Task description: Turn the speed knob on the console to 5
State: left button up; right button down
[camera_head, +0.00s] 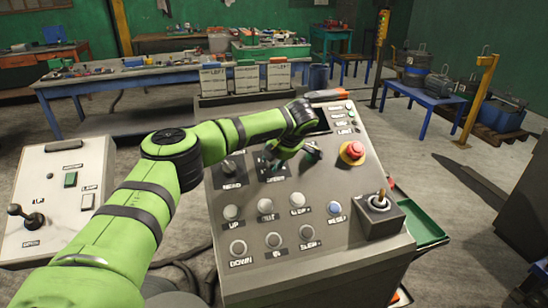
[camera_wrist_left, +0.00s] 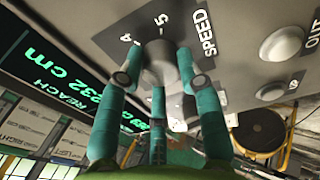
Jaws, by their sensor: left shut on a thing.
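The console (camera_head: 330,262) is a grey sloped panel with knobs and buttons. My left gripper (camera_head: 279,156) reaches over its upper middle and largely hides the speed knob in the head view. In the left wrist view the grey, round speed knob (camera_wrist_left: 160,62) sits between the green fingers of my left gripper (camera_wrist_left: 160,82), which is shut on it. The SPEED label (camera_wrist_left: 205,33) is beside the knob, with the marks 4 and 5 (camera_wrist_left: 159,20) at its edge. I cannot tell exactly where the knob's pointer stands. My right gripper is not in view.
A red emergency button (camera_head: 354,148) and a joystick (camera_head: 379,200) are on the console's right. Several round buttons (camera_head: 265,207) lie below the gripper. A second panel with a lever (camera_head: 30,215) stands at the left. A display reading REACH 232 cm (camera_wrist_left: 65,80) is close by.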

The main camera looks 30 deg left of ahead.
pick_arm(q)
jog(key=m, duration=0.6)
jog(key=shift+d+r+m+t+p, duration=0.1)
jog(key=shift+r+m+t+p, duration=0.05)
jog(key=shift+m+t+p, duration=0.2)
jog(key=m, duration=0.4)
jog(key=shift+s+f+m+t+p, duration=0.1)
jog(key=shift+f+m+t+p, duration=0.1)
jog(key=shift+m+t+p, duration=0.2)
jog(key=shift+f, duration=0.1)
jog(key=o, duration=1.1)
jog(key=shift+o, duration=0.2)
jog(key=shift+d, duration=0.1)
jog(key=v, duration=1.2)
